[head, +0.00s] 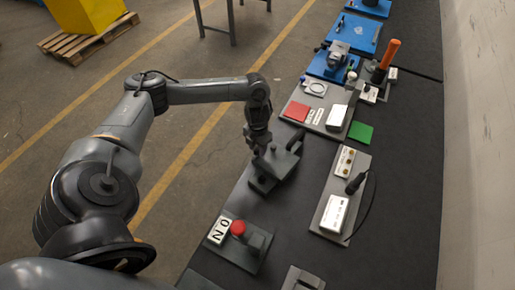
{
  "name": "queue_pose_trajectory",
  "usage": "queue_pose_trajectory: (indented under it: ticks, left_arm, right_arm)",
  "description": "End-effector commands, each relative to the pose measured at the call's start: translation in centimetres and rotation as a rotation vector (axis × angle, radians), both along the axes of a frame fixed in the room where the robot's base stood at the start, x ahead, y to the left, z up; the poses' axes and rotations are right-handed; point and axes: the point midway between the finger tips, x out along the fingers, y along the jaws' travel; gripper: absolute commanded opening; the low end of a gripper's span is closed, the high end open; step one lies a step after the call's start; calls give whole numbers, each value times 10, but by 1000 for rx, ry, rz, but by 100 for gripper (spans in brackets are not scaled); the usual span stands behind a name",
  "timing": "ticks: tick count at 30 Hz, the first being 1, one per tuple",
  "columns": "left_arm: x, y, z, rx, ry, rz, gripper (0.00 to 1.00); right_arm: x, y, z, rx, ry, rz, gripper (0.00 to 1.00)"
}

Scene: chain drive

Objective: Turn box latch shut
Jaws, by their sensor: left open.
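A small dark grey box-like device (278,165) sits on the near-left edge of the black bench, with a raised dark part at its upper right. I cannot make out which part of it is the latch. My left gripper (262,151) points down at the device's left side, its fingertips very close to it. The gripper is open. Whether the fingers touch the device or straddle a part of it is too small to tell. My right gripper is not in view.
A plate with a red button (238,228) stands nearer on the black bench (405,190). A panel with a dark upright handle (355,184) is to the right. Red and green squares, blue trays (355,40) and an orange-handled part (387,55) lie farther along. A wall bounds the right.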

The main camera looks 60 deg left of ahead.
Motion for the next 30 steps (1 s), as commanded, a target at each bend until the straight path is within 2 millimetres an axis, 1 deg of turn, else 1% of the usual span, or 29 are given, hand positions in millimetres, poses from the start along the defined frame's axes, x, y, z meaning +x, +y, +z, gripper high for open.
queue_pose_trajectory:
  ticks: [4, 11, 12, 14, 18, 20, 30]
  left_arm:
    - [-1, 0, -6, 0, 1, -1, 43]
    - [0, 0, -6, 0, 1, -1, 43]
    - [0, 0, -6, 0, 1, -1, 40]
    - [0, 0, -6, 0, 1, -1, 30]
    - [0, 0, -6, 0, 0, -1, 9]
    - [0, 0, -6, 0, 0, -1, 0]
    - [0, 0, -5, 0, 1, 22, 0]
  right_arm:
    - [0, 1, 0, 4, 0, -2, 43]
    - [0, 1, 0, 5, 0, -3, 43]
    - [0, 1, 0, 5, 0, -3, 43]
    - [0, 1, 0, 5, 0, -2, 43]
    - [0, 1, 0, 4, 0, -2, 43]
    - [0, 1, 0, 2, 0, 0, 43]
    - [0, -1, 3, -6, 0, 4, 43]
